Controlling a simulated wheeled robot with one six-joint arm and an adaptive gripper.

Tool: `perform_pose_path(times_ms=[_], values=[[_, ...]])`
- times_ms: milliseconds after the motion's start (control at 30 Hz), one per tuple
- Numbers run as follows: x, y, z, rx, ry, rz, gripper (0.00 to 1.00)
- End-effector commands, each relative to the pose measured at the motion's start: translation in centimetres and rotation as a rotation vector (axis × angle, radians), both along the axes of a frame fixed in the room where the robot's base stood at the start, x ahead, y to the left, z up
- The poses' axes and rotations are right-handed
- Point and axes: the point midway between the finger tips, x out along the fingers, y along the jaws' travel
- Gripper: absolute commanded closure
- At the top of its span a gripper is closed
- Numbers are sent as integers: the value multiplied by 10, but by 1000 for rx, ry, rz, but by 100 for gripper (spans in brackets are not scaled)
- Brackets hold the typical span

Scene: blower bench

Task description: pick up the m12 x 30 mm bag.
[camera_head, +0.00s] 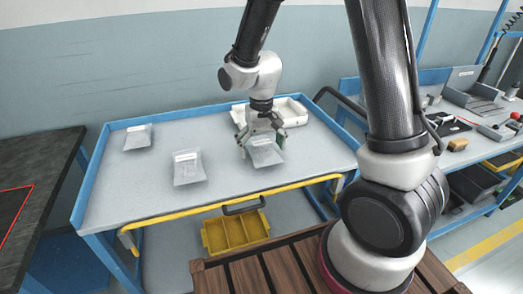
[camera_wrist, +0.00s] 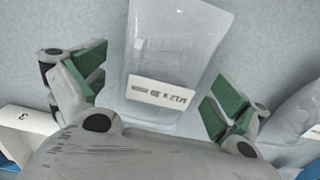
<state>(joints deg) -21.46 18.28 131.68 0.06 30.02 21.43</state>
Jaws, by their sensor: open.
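A clear plastic bag (camera_wrist: 180,50) with a white label that reads M12 x 30 lies on the grey tabletop in the wrist view. In the head view the same bag (camera_head: 266,154) is at the right of the bags, under my gripper (camera_head: 262,143). My gripper is open, and its green-padded fingers (camera_wrist: 158,88) stand on either side of the bag in the wrist view, with clear gaps to it. Whether the fingertips reach the table level cannot be told. Part of the bag is hidden by the gripper in the head view.
Two other bags lie on the blue-framed table (camera_head: 110,185): one in the middle (camera_head: 188,167), one at far left (camera_head: 138,136). A white tray (camera_head: 295,106) stands behind my gripper. A yellow bin (camera_head: 235,232) sits below. Another bag (camera_wrist: 297,120) edges into the wrist view's right.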

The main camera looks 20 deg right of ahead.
Motion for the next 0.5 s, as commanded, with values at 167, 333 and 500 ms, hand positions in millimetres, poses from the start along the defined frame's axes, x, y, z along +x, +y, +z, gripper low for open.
perform_pose_path(times_ms=[167, 333, 500], values=[[0, 0, 0, 0, 0, 0, 2], [0, 0, 0, 0, 0, 0, 27], [0, 0, 0, 0, 0, 1, 58]])
